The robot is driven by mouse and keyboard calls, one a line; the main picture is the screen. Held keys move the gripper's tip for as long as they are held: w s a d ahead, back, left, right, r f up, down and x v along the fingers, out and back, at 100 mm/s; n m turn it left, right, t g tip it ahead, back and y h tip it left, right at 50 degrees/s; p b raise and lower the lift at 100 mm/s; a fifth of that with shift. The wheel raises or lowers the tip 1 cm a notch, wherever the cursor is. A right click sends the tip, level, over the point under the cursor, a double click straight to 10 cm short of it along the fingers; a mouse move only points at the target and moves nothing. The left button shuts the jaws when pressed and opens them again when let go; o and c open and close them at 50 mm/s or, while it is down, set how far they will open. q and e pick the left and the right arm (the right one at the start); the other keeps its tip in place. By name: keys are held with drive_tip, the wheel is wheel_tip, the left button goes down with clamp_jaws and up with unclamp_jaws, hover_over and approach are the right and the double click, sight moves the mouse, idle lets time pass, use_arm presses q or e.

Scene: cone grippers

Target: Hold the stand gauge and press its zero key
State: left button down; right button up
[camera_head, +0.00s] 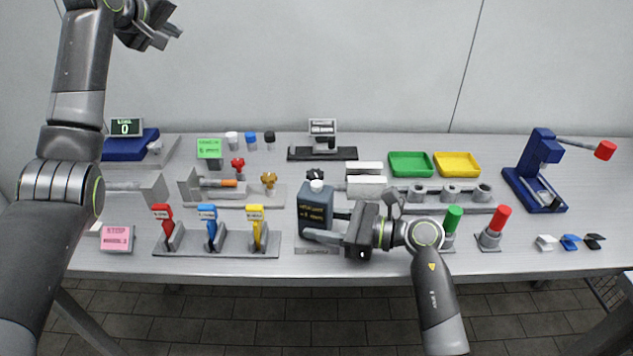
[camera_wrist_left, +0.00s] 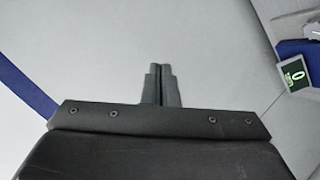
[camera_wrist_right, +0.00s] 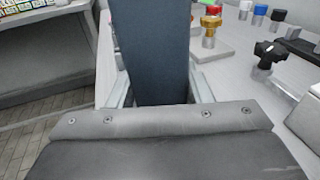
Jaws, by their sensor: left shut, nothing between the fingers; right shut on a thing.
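The stand gauge (camera_head: 316,207) is a dark blue upright block with lettering on its front face. A white key (camera_head: 317,186) is on its top. It stands over a small pale plate (camera_head: 318,249) near the table's front edge; I cannot tell whether it touches it. My right gripper (camera_head: 328,226) is shut on the gauge from the right, one finger across its front. In the right wrist view the gauge (camera_wrist_right: 155,50) fills the space between the fingers. My left gripper (camera_head: 165,35) is high at the upper left, far from the gauge; its empty fingers are pressed together in the left wrist view (camera_wrist_left: 160,70).
Left of the gauge is a rack of red, blue and yellow levers (camera_head: 210,240). Right of my right gripper stand a green cylinder (camera_head: 453,218) and a red one (camera_head: 499,219). Behind are a black-based display stand (camera_head: 322,140) and green and yellow trays (camera_head: 411,164). Space above the gauge is clear.

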use_arm(q)
drive_tip(key=s+d+f+m+g+h, duration=0.2)
drive_tip(key=s+d+m+h, duration=0.1)
drive_tip(key=d, duration=0.6)
drive_tip(key=m+g+h, duration=0.4)
drive_tip(key=m+g, duration=0.4)
drive_tip(key=m, duration=0.4)
hover_over(317, 186)
drive_tip(key=a, duration=0.1)
wheel_tip(317, 186, down, 7)
drive_tip(key=shift+w+a+r, duration=0.1)
drive_tip(key=shift+w+r, duration=0.05)
drive_tip(key=shift+w, duration=0.05)
drive_tip(key=shift+n, duration=0.3)
drive_tip(key=shift+f, duration=4.4)
drive_tip(key=shift+f, duration=0.1)
drive_tip(key=shift+f, duration=0.3)
